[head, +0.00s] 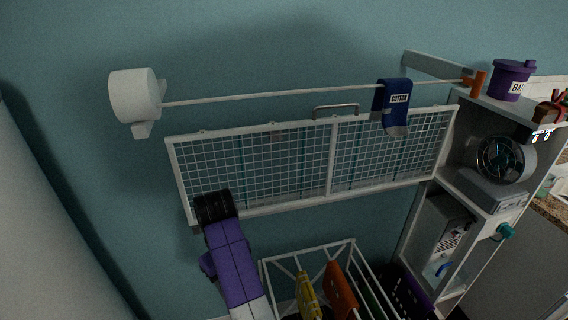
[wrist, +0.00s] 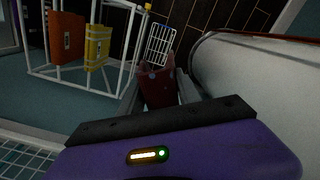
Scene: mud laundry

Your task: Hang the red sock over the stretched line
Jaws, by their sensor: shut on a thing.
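The red sock (wrist: 157,92) shows in the wrist view as a dark red piece between the two fingers of my gripper (wrist: 158,78). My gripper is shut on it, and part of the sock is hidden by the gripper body. The stretched line (head: 280,94) runs in the head view from a white round wall reel (head: 135,95) to an orange post (head: 478,83) at the right. My purple arm is left of centre in the head view, below the line and in front of the mesh rack. The fingers and the sock are not visible there.
A blue sock (head: 395,99) marked COTTON hangs over the right part of the line. A white mesh rack (head: 332,160) is on the wall below the line. A white frame (head: 263,272) with coloured bags stands lower down. Shelves (head: 470,190) with a fan stand right.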

